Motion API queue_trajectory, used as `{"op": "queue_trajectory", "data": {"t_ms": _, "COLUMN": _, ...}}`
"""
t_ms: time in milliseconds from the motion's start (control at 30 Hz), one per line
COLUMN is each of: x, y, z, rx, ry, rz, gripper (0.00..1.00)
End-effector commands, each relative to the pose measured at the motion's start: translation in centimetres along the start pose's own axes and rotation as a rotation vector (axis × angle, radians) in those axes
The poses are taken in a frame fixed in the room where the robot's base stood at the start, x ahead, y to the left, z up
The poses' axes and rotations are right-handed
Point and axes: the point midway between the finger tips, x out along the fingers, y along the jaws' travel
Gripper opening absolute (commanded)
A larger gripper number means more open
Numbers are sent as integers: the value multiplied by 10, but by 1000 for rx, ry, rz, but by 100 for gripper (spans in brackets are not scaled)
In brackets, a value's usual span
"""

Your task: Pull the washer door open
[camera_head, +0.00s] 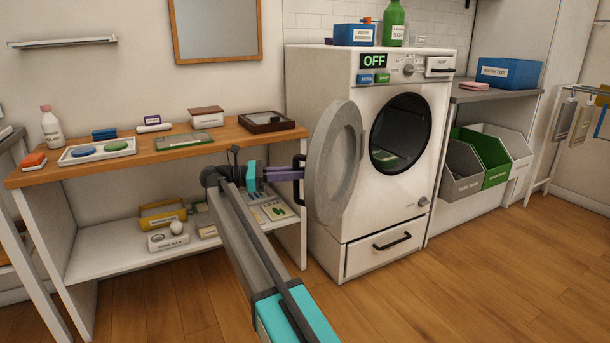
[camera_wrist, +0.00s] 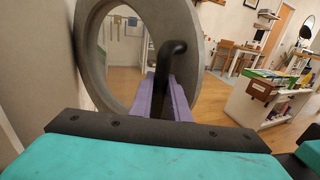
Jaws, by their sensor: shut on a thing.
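The white washer (camera_head: 376,203) stands against the wall right of the wooden table, with its display reading OFF. Its round grey door (camera_head: 322,180) is swung wide open to the left, away from the dark drum opening (camera_head: 400,133). My gripper (camera_head: 298,173) is at the door's outer side, its purple fingers shut on the black door handle (camera_head: 297,188). In the wrist view the purple fingers (camera_wrist: 167,98) close around the black handle (camera_wrist: 166,58), with the door's ring (camera_wrist: 90,60) just behind. The exact finger contact is partly hidden.
The wooden table (camera_head: 225,137) with trays and boxes is close left of my arm; its lower shelf (camera_head: 110,262) holds a yellow bin and small items. A drawer (camera_head: 385,245) is shut below the drum. Open floor (camera_head: 450,290) lies in front.

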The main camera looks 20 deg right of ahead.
Motion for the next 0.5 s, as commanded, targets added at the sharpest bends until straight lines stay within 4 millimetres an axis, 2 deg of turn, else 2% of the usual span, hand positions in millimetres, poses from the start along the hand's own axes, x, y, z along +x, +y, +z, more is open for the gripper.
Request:
{"op": "queue_trajectory", "data": {"t_ms": 67, "x": -5, "y": -2, "z": -2, "rx": -2, "ry": 3, "rz": -12, "gripper": 0}}
{"op": "queue_trajectory", "data": {"t_ms": 500, "x": -2, "y": -3, "z": -3, "rx": -3, "ry": 4, "rz": -26, "gripper": 0}}
